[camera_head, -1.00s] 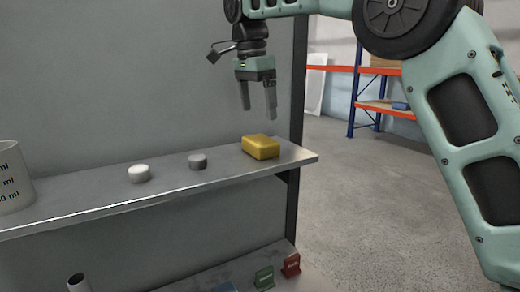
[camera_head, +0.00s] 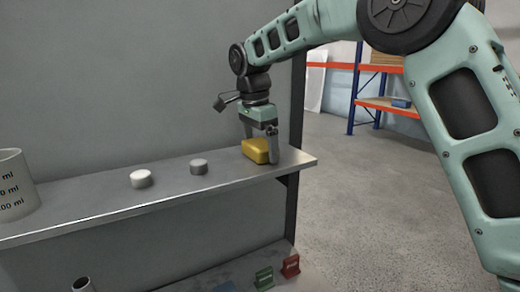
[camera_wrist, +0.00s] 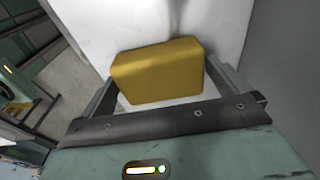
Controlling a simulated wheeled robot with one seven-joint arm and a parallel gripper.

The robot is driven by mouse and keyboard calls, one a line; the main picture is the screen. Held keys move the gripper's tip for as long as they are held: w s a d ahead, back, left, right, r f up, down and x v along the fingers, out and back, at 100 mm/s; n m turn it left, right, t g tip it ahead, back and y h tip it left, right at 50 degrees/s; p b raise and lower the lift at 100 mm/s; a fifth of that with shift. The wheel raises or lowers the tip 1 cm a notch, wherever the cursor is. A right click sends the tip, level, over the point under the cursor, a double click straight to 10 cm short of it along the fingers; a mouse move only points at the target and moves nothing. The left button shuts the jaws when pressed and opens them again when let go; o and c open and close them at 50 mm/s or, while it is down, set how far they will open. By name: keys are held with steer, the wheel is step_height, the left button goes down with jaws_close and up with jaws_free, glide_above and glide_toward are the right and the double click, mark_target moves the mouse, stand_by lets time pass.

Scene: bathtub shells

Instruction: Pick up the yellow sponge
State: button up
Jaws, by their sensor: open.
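The yellow sponge (camera_head: 254,150) lies on the metal shelf (camera_head: 205,181), near its right end. My gripper (camera_head: 262,150) has come down over the sponge, fingers pointing down, one finger in front of its right part in the head view. In the wrist view the sponge (camera_wrist: 158,72) sits between the two fingers of my gripper (camera_wrist: 165,85), which are apart on its left and right sides. The gripper is open. I cannot tell whether either finger touches the sponge.
A white round piece (camera_head: 141,179) and a grey round piece (camera_head: 198,166) stand on the shelf left of the sponge. A measuring beaker (camera_head: 14,186) is at the far left. A green item (camera_head: 264,277) and a red item (camera_head: 290,265) stand on the lower shelf. A grey wall panel is behind.

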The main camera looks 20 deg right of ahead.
mark_target(260, 143)
steer(key=c, duration=0.8)
steer(key=shift+r, duration=0.1)
step_height(260, 143, up, 10)
steer(key=shift+f+b, duration=0.1)
steer(key=shift+b, duration=0.55)
steer(key=shift+o, duration=0.9)
steer(key=shift+c, duration=0.4)
